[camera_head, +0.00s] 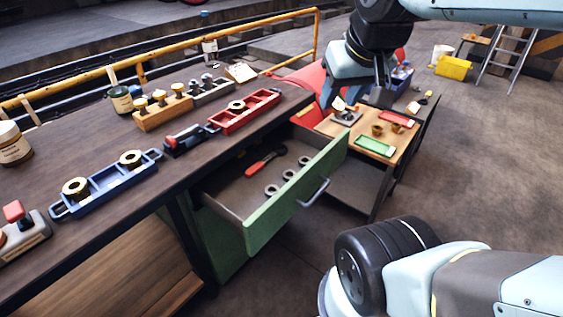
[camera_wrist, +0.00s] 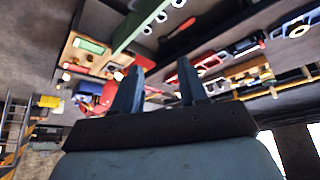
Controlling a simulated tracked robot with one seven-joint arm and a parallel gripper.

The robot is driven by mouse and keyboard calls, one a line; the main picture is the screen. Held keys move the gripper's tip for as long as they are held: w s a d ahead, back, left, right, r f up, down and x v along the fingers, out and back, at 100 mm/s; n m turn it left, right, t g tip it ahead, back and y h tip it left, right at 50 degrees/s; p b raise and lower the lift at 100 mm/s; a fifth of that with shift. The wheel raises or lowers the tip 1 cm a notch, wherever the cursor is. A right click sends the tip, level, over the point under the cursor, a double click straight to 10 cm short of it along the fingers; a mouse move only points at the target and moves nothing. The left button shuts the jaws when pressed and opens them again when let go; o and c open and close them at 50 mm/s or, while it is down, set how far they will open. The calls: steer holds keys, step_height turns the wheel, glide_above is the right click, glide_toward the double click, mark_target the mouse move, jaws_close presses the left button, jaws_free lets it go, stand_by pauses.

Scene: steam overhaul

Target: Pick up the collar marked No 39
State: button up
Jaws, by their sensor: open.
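My gripper (camera_head: 358,92) is open and empty above the far end of the bench; its two fingers also show in the wrist view (camera_wrist: 160,78). Brass collars sit in the blue tray, one near (camera_head: 76,188) and one farther along (camera_head: 131,158). Another brass collar (camera_head: 237,105) sits in the red tray (camera_head: 262,108). Several grey rings (camera_head: 288,174) lie in the open green drawer (camera_head: 262,222). No number is readable, so I cannot tell which collar is No 39.
The drawer sticks out with its handle (camera_head: 314,192) toward the floor. A red-handled tool (camera_head: 265,161) lies in it. A wooden block with brass-topped pieces (camera_head: 163,109), jars (camera_head: 121,99) and a yellow rail (camera_head: 160,52) line the bench's back.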

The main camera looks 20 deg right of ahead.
steer(key=shift+o, duration=0.2)
steer(key=shift+w, duration=0.1)
steer(key=shift+o, duration=1.5)
steer(key=shift+w+f, duration=0.1)
steer(key=shift+w, duration=0.25)
steer(key=o, duration=0.4)
steer(key=shift+m+g+y, duration=0.4)
steer(key=shift+m, duration=0.3)
steer(key=w+f, duration=0.1)
steer(key=w, duration=0.1)
steer(key=w+f, duration=0.3)
steer(key=w, duration=0.1)
steer(key=shift+w+a+f, duration=0.2)
steer(key=shift+w+a, duration=0.1)
steer(key=shift+w, duration=0.1)
steer(key=shift+o, duration=0.2)
steer(key=m+g+h, duration=0.1)
steer(key=m+h, duration=0.2)
steer(key=m, duration=0.2)
glide_above(289, 172)
steer(key=s+a, duration=0.2)
steer(key=s, duration=0.2)
steer(key=shift+s+d+f, duration=0.1)
steer(key=shift+f, duration=8.25)
steer(key=shift+s+d+f, duration=0.1)
steer(key=shift+f, duration=8.2)
steer(key=shift+x, duration=3.45)
